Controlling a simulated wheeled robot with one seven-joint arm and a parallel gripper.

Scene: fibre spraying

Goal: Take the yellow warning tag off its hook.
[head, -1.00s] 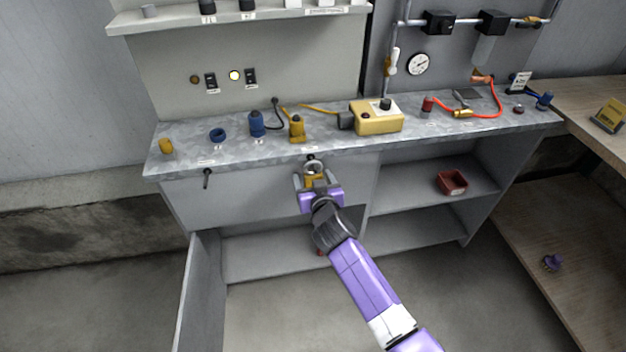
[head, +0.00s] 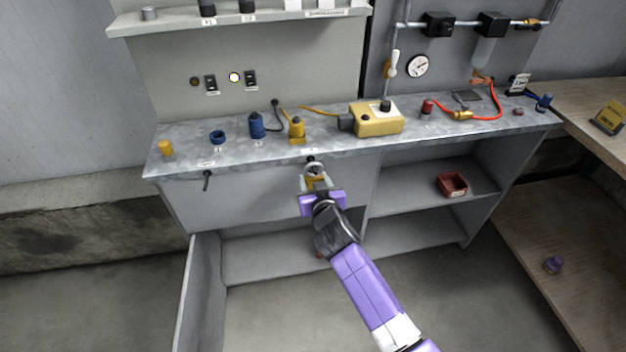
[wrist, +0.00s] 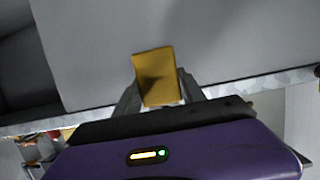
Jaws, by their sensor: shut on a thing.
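The yellow warning tag (wrist: 155,75) shows in the wrist view as a flat yellow plate between the two fingers of my gripper (wrist: 160,100). In the head view, the tag (head: 315,183) is mostly hidden by my gripper (head: 317,188), which is shut on it in front of the bench's front panel. A pale ring (head: 314,169) shows just above the tag. The dark hook (head: 311,159) is at the bench's front edge, right above the ring. I cannot tell whether the ring still hangs on the hook.
The bench top (head: 235,155) above carries a yellow box (head: 377,120), a blue bottle (head: 257,125) and a yellow bottle (head: 297,129). Another dark hook (head: 207,179) holds no tag at the left. A red bin (head: 452,184) sits on the right shelf. An open cabinet door (head: 200,290) stands at lower left.

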